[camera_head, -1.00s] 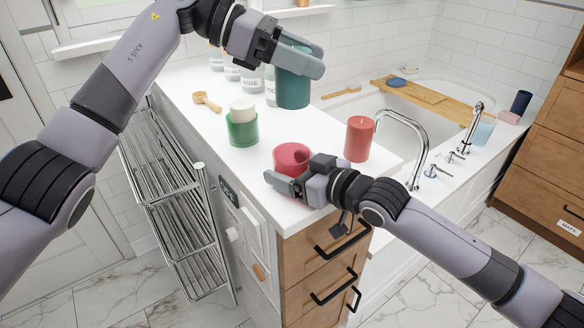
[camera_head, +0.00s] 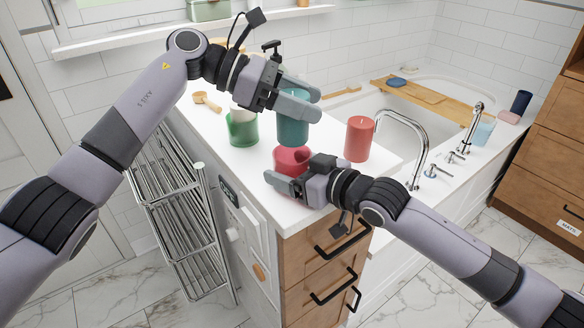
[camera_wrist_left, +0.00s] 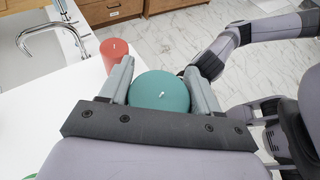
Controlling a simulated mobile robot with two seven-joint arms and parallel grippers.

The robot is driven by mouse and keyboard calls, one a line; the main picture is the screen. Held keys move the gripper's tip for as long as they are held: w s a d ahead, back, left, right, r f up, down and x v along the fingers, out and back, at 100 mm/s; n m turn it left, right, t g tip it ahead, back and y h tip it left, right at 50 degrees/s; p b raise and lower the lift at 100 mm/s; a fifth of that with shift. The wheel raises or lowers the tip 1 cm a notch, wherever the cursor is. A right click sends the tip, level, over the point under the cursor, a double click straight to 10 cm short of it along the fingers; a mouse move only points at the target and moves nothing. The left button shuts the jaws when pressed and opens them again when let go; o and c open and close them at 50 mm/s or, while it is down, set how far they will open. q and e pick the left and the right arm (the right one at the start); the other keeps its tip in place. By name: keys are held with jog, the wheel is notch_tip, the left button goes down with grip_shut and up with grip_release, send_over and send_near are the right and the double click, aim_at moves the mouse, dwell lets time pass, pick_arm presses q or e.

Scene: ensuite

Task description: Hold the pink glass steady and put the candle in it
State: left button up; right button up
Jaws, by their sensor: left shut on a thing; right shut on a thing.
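The pink glass (camera_head: 291,160) stands upright near the counter's front corner. My right gripper (camera_head: 288,177) is shut on it from the front right. A teal candle (camera_head: 293,130) is held upright in my left gripper (camera_head: 309,103), which is shut around its upper part. In the head view the candle's lower end lines up with the glass's rim; I cannot tell whether it is inside. In the left wrist view the candle's round top with its white wick (camera_wrist_left: 161,92) sits between the two fingers and hides the glass.
A green glass (camera_head: 242,131) with a white candle stands to the left. A red candle (camera_head: 360,139) stands to the right, beside the sink tap (camera_head: 405,135). A wooden scoop (camera_head: 206,101) lies farther back on the white counter.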

pick_arm(q)
jog(key=shift+f, duration=1.9)
jog(key=o, duration=1.2)
jog(key=shift+o, duration=0.2)
jog(key=v, duration=1.2)
jog(key=shift+s, duration=0.1)
pick_arm(e)
jog(key=o, duration=1)
jog(key=shift+o, duration=0.2)
